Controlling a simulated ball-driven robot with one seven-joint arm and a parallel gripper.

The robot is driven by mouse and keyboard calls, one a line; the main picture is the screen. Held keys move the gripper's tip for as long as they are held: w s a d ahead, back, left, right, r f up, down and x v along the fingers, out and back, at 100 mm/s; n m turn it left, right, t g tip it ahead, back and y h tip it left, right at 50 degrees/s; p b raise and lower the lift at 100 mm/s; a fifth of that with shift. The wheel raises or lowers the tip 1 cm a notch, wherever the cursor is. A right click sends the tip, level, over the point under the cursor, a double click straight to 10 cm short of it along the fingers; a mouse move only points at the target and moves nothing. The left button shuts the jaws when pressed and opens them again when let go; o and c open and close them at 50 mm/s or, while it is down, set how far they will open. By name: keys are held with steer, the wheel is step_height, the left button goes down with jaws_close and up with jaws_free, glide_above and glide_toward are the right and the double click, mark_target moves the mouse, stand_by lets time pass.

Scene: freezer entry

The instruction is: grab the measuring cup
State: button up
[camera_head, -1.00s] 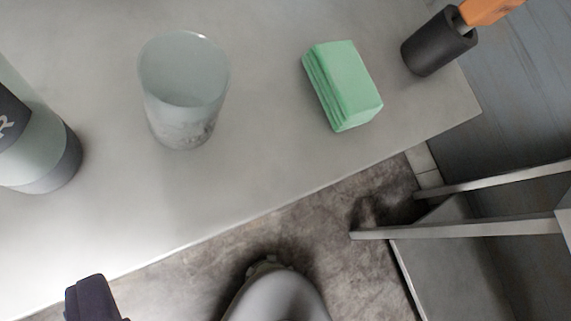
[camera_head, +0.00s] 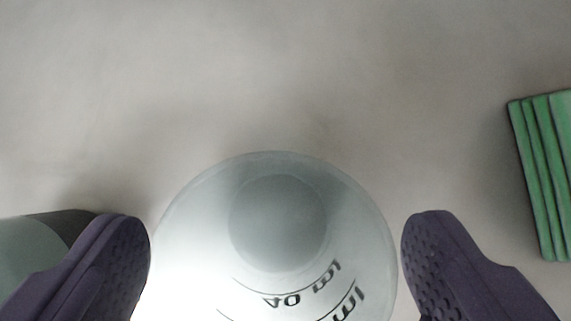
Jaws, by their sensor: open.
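The measuring cup (camera_head: 277,222) is a clear, greyish round cup with dark markings on its wall. It stands on the light grey counter at the bottom centre, seen almost straight down into its mouth. My gripper (camera_head: 276,245) is open, with one dark purple finger on the left of the cup and one on the right. The left fingertip is very close to the rim, and a narrow gap shows at the right one. I cannot tell whether either finger touches the cup. The cup's near edge is cut off by the frame.
A grey-green bottle (camera_head: 30,262) is at the lower left, partly hidden behind my left finger. A green block of stacked layers (camera_head: 545,175) lies at the right edge. The counter (camera_head: 270,70) is clear beyond the cup.

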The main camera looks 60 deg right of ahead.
steer(key=shift+x, duration=1.1)
steer(key=shift+c, duration=0.3)
steer(key=c, duration=1)
steer(key=shift+o, duration=0.2)
steer(key=shift+r, duration=0.15)
